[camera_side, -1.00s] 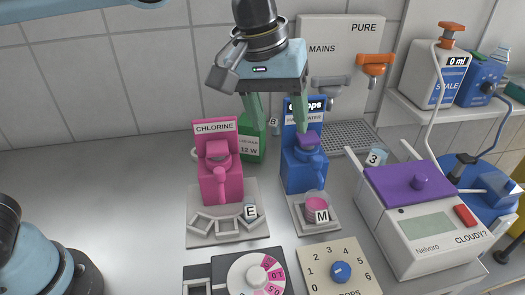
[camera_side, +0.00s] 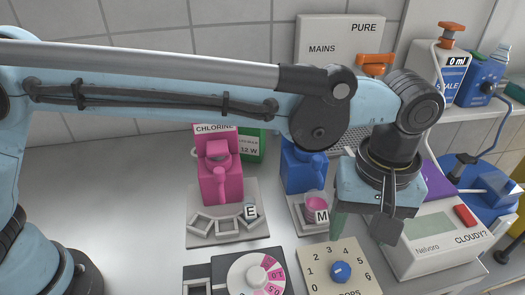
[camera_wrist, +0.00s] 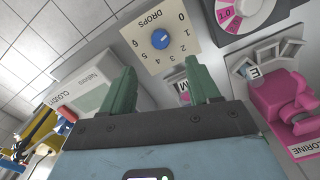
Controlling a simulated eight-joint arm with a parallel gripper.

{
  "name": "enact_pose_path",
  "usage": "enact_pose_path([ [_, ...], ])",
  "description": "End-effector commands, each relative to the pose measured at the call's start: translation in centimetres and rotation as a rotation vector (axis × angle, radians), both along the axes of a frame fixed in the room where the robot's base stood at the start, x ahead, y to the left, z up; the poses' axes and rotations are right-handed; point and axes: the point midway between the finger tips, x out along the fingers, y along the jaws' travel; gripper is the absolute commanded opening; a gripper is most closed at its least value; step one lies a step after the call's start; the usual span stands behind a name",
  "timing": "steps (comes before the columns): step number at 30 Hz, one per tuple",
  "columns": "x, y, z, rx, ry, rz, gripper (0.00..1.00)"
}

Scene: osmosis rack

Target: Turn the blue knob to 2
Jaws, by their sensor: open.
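The blue knob (camera_side: 341,272) sits in the middle of a cream panel (camera_side: 313,249) with numbers 0 to 6 around it and the word DROPS, at the front of the bench. A small white mark shows on the knob, but I cannot tell exactly which number it points at. The knob also shows in the wrist view (camera_wrist: 159,39), beyond and roughly between my fingertips. My gripper (camera_side: 362,232) is open and empty, above and behind the panel's right part, apart from the knob. Its green fingers also show in the wrist view (camera_wrist: 160,68).
A pink-and-white dial (camera_side: 245,275) stands left of the panel. Behind are the pink chlorine dispenser (camera_side: 220,180), the blue dispenser (camera_side: 302,172) and a pink-filled cup (camera_side: 315,203) marked M. The white Nelvoro device (camera_side: 430,235) is close on the right, partly behind my gripper.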

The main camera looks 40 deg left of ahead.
Motion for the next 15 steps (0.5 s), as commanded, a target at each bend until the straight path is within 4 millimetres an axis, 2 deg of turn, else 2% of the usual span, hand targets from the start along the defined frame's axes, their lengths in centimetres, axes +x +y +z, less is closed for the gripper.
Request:
enact_pose_path([
  [5,0.0,0.0,-2.2,0.0,0.0,0.0,0.61],
  [15,0.0,0.0,-8.5,-0.001,0.0,0.0,0.61],
])
